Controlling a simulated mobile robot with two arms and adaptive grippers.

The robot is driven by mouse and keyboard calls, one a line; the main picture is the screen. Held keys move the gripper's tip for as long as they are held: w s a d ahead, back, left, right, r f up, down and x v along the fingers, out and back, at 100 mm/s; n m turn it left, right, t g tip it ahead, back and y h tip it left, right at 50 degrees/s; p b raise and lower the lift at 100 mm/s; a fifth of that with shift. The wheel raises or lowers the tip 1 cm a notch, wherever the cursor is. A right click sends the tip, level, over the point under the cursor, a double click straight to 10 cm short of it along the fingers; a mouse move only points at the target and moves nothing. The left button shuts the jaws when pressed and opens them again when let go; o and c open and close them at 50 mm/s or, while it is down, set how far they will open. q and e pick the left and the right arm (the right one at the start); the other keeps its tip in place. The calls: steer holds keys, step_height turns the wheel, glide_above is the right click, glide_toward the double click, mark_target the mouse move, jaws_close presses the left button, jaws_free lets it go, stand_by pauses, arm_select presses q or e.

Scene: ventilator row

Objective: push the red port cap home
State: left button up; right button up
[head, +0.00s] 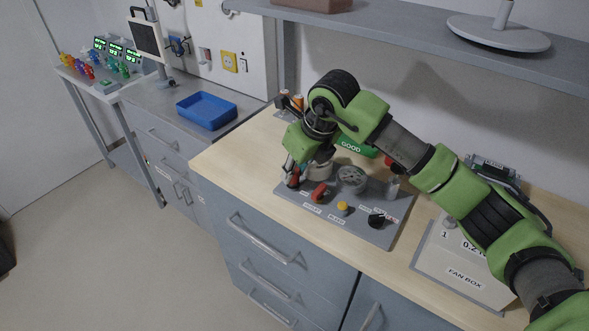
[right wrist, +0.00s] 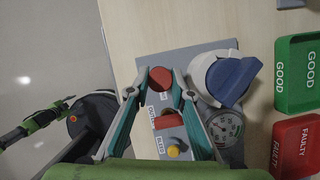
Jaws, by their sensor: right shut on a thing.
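The red port cap (right wrist: 160,78) sits between the fingertips of my right gripper (right wrist: 160,84) in the right wrist view, at the edge of the grey panel plate (right wrist: 190,56). The fingers are shut on its sides. In the head view my right gripper (head: 293,177) reaches down over the plate's left end, with the cap (head: 294,181) small and partly hidden by the fingers. I cannot tell how far the cap is seated. A green and dark arm end (right wrist: 58,109), seemingly my left one, shows small in the right wrist view; its jaws are unclear.
Close to the cap are a red block-like part (right wrist: 168,120), a yellow button (right wrist: 174,151), a round gauge (right wrist: 223,125) and a blue knob (right wrist: 234,80). Green GOOD (right wrist: 299,75) and red FAULTY (right wrist: 296,146) trays stand beside the plate. The fan box (head: 464,262) is at the right.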

steer(key=shift+f+b, duration=0.35)
steer(key=shift+f, duration=0.05)
stand_by(0.5)
steer(key=o, duration=0.8)
steer(key=shift+r, duration=0.15)
steer(key=shift+r+p, duration=1.65)
steer(key=shift+r, duration=1.8)
steer(key=shift+f, duration=0.1)
